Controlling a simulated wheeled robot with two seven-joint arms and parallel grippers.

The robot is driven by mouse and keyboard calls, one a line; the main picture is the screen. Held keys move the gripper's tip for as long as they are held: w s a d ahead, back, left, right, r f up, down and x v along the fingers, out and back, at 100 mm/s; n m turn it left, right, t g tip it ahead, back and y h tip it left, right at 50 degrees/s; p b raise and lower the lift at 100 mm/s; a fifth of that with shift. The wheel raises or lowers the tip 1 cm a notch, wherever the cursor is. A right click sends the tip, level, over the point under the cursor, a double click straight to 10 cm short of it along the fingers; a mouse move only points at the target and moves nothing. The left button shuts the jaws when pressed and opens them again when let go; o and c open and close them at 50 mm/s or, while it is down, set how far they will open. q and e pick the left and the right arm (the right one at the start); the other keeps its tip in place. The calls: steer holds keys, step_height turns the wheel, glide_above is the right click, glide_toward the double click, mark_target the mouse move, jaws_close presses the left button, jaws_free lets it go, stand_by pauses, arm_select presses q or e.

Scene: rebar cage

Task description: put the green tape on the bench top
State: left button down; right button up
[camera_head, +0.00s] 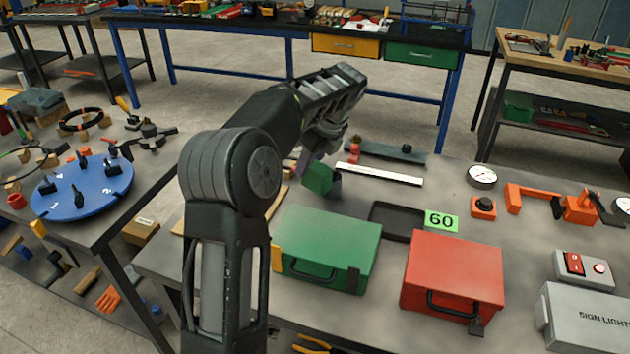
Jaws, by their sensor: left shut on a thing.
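My left arm comes in over the bench top (240,185), and my left gripper (326,160) points down above its middle, behind the green case. The gripper is shut on a small green block-like thing (318,178), which I take to be the green tape. Part of it is hidden by the gripper, and I cannot tell whether it touches the bench. My right gripper is not in view.
A white strip (380,174) lies beside the gripper. A dial gauge (481,176) and orange clamp (575,205) stand right.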

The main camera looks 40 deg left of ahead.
mark_target(309, 179)
arm_select(q)
steer(key=shift+f, duration=0.45)
steer(key=shift+f, duration=0.1)
steer(key=shift+f, duration=1.75)
steer(key=shift+f, duration=0.15)
steer(key=c, duration=1.3)
jaws_free()
steer(key=shift+o, duration=0.2)
